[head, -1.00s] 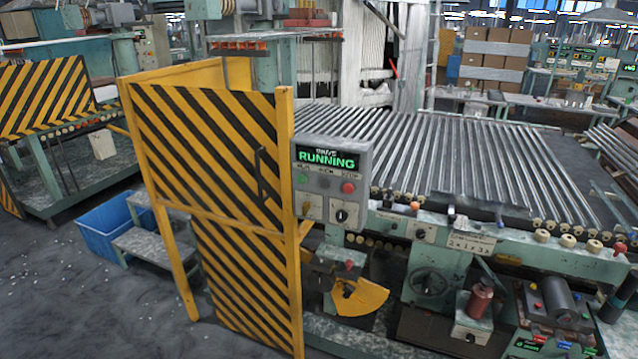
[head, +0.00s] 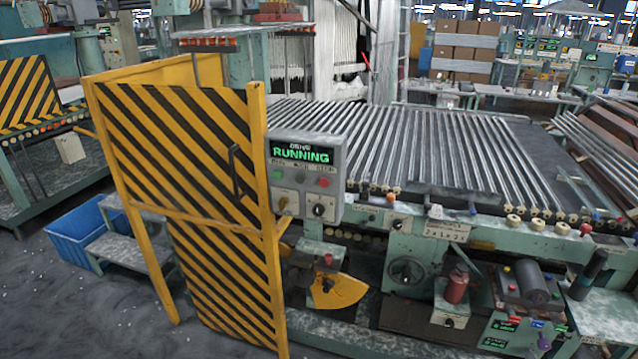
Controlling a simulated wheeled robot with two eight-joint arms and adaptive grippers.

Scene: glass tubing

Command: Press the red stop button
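The red stop button (head: 324,183) is a small round red knob on the right side of the grey control box (head: 334,211). The box is mounted beside the yellow post of a striped guard door. Its display (head: 301,153) reads "RUNNING" in green letters. A green button (head: 278,174) sits on the left of the same row, with a dark one between them. A black rotary knob (head: 318,210) is below. Neither of my grippers shows in the head view.
The yellow-and-black striped guard door (head: 205,150) stands left of the box. The conveyor of glass tubes (head: 420,150) runs behind and right of it. A blue bin (head: 75,238) and a grey step (head: 125,248) are at left. Open floor (head: 75,310) lies at lower left.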

